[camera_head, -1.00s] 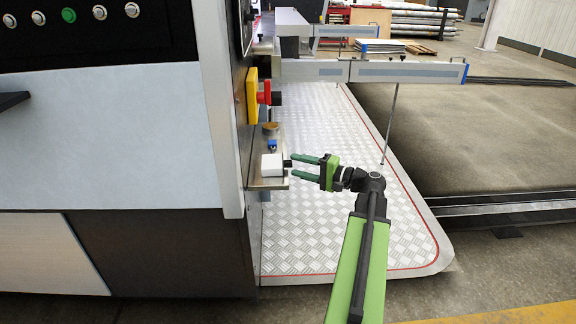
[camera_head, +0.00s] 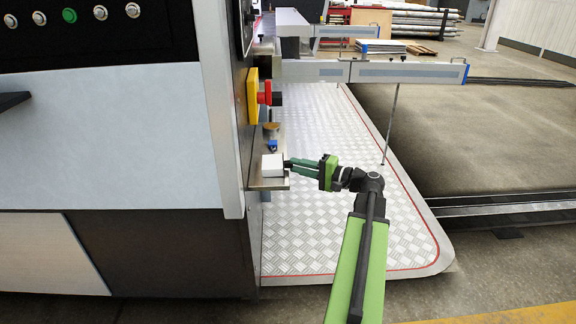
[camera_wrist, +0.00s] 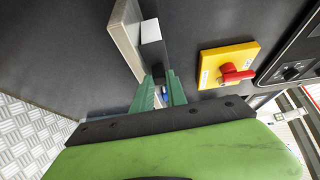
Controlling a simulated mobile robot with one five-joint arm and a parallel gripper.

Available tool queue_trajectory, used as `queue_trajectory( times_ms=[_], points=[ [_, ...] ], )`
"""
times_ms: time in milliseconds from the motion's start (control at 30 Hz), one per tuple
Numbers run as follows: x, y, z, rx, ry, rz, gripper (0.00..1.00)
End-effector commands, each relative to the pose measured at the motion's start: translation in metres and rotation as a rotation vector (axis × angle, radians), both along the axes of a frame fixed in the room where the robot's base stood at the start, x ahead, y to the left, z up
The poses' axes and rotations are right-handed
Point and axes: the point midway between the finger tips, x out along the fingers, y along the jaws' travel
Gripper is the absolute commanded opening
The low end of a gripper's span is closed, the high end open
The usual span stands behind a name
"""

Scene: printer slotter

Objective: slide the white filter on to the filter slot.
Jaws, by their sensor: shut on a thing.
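The white filter (camera_head: 272,165) is a small white block on a narrow metal ledge (camera_head: 266,184) at the machine's side. It also shows in the wrist view (camera_wrist: 151,31), at the top middle. My gripper (camera_head: 289,164) is at the filter's right side in the head view, its green fingers close together. A small blue part (camera_head: 272,145) sits behind the filter on the ledge. I cannot clearly make out the filter slot.
A yellow plate with a red switch (camera_head: 264,93) sticks out from the machine above the ledge. A long grey rail (camera_head: 400,72) crosses behind. The patterned metal floor plate (camera_head: 340,235) below is clear apart from my arm.

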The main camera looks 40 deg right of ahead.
Motion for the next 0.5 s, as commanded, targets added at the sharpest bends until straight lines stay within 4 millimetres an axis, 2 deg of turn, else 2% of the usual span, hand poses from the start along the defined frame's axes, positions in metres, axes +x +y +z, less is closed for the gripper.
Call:
queue_trajectory(
  times_ms=[500],
  points=[
    [0.0,0.0001,0.0075,0.0,0.0,0.0,0.0]
  ],
)
